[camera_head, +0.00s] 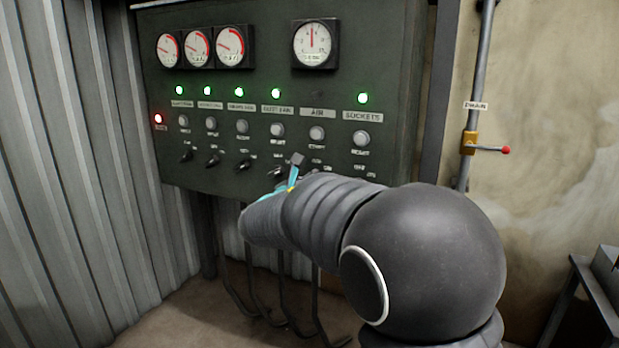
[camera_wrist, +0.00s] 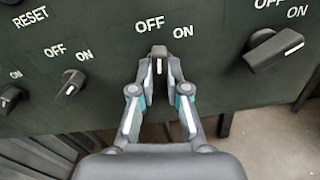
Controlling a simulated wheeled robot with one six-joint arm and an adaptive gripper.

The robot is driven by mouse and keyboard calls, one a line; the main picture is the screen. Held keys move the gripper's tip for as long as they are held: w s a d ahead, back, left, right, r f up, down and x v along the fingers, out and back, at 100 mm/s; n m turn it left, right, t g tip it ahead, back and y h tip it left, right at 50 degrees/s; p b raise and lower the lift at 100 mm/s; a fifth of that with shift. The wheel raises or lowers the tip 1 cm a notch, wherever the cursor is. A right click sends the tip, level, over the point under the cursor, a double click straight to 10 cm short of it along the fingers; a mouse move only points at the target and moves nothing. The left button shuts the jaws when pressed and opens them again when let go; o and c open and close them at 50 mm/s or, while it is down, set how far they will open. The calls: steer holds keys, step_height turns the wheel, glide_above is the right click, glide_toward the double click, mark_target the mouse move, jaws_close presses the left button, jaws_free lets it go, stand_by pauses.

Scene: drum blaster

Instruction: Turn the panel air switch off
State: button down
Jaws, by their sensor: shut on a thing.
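The dark panel (camera_head: 270,50) has a column labelled AIR (camera_head: 318,112), with a pale round button (camera_head: 316,132) below it. In the wrist view, a black switch knob with a white line (camera_wrist: 159,58) sits between my gripper's two fingertips (camera_wrist: 160,67). Its line points about straight up, below and between the OFF and ON marks. My gripper (camera_head: 295,170) is shut on this knob. It appears to be the air switch, though my arm hides that knob in the head view. No lit lamp shows above the AIR label.
Neighbouring switches flank my gripper: one at the right (camera_wrist: 272,50) and one at the left (camera_wrist: 70,87), both turned toward ON. Green lamps glow above the other columns. A pipe with a red-ended drain valve handle (camera_head: 505,150) stands right of the panel.

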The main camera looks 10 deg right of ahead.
steer(key=shift+r+n+p, duration=0.4)
steer(key=shift+n+p, duration=0.05)
steer(key=shift+n, duration=0.65)
steer(key=c, duration=1.2)
jaws_free()
steer(key=shift+w+f, duration=0.1)
steer(key=shift+o, duration=0.2)
steer(key=shift+d+f, duration=0.1)
steer(key=v, duration=1.2)
